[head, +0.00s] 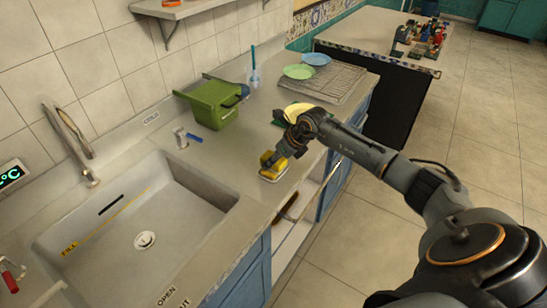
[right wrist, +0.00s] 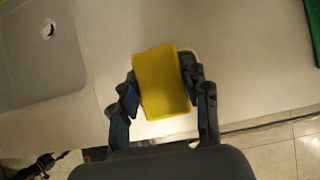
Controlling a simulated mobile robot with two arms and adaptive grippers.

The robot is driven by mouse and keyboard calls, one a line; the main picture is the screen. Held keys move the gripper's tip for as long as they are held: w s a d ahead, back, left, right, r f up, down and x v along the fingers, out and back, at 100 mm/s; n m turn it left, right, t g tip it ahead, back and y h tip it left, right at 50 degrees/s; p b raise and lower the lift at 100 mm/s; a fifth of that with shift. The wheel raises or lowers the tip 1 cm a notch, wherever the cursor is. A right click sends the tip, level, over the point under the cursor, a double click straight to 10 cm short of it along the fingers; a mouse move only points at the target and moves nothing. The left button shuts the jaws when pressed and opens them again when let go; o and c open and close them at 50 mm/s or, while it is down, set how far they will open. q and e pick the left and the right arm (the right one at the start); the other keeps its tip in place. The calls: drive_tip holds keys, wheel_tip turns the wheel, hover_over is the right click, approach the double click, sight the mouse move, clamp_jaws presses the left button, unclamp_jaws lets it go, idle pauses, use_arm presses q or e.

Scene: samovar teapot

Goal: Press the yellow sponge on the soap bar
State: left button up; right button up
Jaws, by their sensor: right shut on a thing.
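The yellow sponge (head: 267,171) is between the fingers of my right gripper (head: 272,161), low over the counter beside the sink. The right wrist view shows the sponge (right wrist: 162,82) tilted a little, with the fingers of my right gripper (right wrist: 162,98) shut on its two sides. A pale edge shows just under the sponge in the head view; it may be the soap bar, mostly hidden by the sponge. I cannot tell whether the sponge touches it. My left gripper is not in view.
The sink (head: 130,222) lies left of the sponge. A green bin (head: 213,104) stands behind it near the wall. A wire rack (head: 330,82), a green plate (head: 299,71) and a blue plate (head: 316,59) are further back. The counter's front edge is close on the right.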

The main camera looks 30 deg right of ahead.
drive_tip(key=shift+r+p, duration=1.8)
drive_tip(key=shift+r, duration=1.55)
